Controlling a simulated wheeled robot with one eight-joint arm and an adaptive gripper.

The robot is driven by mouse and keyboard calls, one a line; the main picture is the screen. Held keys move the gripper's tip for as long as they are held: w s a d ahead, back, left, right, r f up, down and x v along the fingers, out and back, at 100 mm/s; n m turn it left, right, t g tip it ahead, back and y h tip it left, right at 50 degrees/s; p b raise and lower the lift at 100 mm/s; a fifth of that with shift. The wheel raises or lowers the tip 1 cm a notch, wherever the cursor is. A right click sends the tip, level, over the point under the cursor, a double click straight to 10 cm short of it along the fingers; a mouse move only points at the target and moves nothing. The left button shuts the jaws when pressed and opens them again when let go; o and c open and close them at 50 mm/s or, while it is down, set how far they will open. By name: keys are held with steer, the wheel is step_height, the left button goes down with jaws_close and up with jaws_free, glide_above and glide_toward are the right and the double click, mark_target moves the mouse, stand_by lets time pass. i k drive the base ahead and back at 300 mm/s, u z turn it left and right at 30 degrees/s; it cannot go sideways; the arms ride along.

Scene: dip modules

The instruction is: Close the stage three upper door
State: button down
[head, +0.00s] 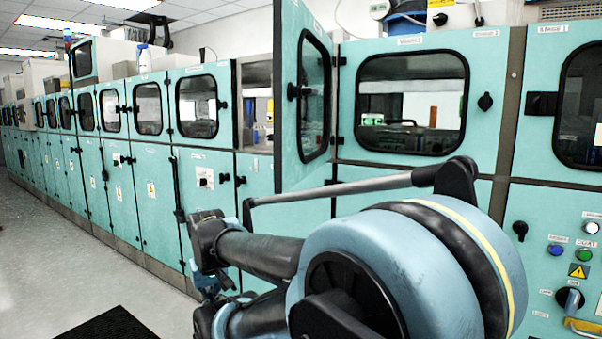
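One upper door (288,92) of the teal machine stands swung open, sticking out toward me. The door's stage label cannot be read. My arm fills the lower middle of the head view, in front of the lower panels. Its far end, around my gripper (207,283), is low and left of the open door, apart from it in the picture. The fingers are not clear enough to tell open from shut.
A shut upper door with a wide window (411,104) stands right of the open one. More shut upper doors (197,107) run off to the left. A control panel with buttons (584,256) is at the right. Grey floor (50,265) is free at left, with a black mat (108,325).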

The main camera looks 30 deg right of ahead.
mark_target(307, 122)
steer(key=u, duration=0.35)
steer(key=k, duration=1.05)
steer(key=z, duration=0.2)
